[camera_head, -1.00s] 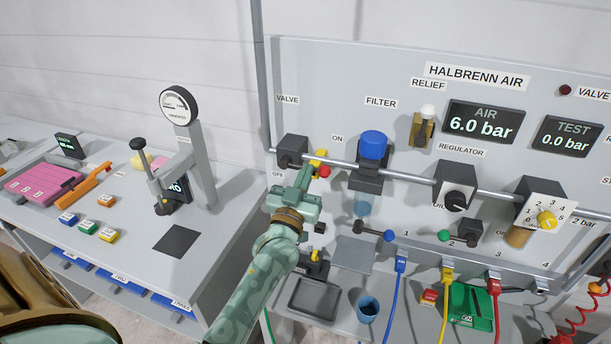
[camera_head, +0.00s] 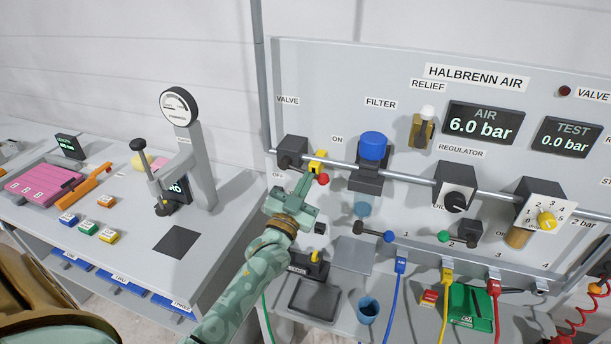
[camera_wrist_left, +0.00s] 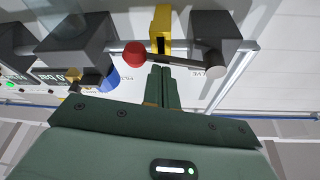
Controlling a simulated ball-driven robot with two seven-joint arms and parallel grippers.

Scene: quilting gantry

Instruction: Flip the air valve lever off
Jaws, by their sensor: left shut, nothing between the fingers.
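The air valve is a dark block (camera_head: 291,150) at the left end of the pipe, under the VALVE label. Its lever ends in a red knob (camera_head: 323,179), which points right and slightly down in the head view. In the left wrist view the grey lever bar (camera_wrist_left: 182,56) runs from its pivot to the red knob (camera_wrist_left: 133,54). My left gripper (camera_head: 304,184) is shut and empty, with its fingertips close to the lever between pivot and knob. I cannot tell whether they touch it. Part of the lever is hidden in the head view. My right gripper is not in view.
A yellow piece (camera_head: 318,161) sits beside the lever on the pipe. The blue-capped filter (camera_head: 373,148) is to the right. Below are a dark tray (camera_head: 314,300) and a blue cup (camera_head: 367,309). A gauge stand (camera_head: 190,140) stands on the left bench.

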